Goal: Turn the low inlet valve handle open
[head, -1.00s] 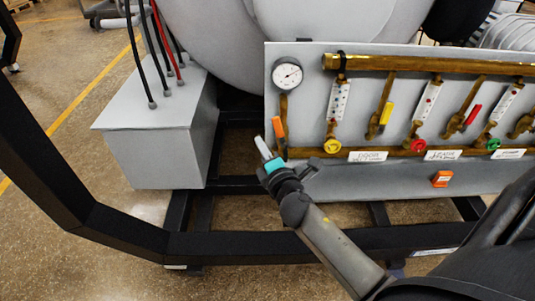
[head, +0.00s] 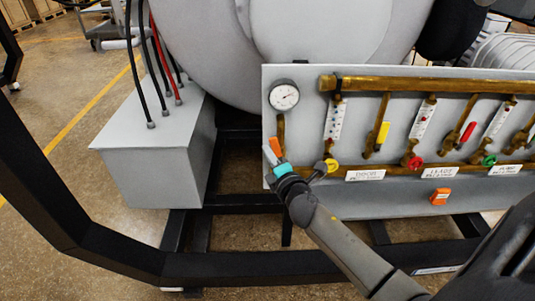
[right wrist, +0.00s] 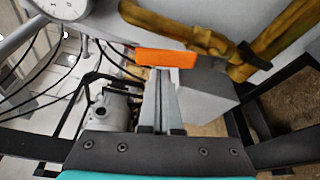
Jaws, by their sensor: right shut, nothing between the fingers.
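The orange inlet valve handle (head: 275,146) is low on the left edge of the grey panel, below the round gauge (head: 284,97). It stands near upright along its brass pipe. My right gripper (head: 268,155), with a teal body, is at the handle's lower left, its fingers shut and empty. In the right wrist view the orange handle (right wrist: 166,58) lies crosswise just past the shut fingertips (right wrist: 160,72). I cannot tell whether they touch it. My left gripper is not in view.
Yellow (head: 383,132) and red (head: 467,132) handles and coloured round knobs line the panel to the right, under a brass pipe (head: 430,84). A grey box (head: 155,165) with cables stands left. A black frame bar (head: 230,270) crosses in front.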

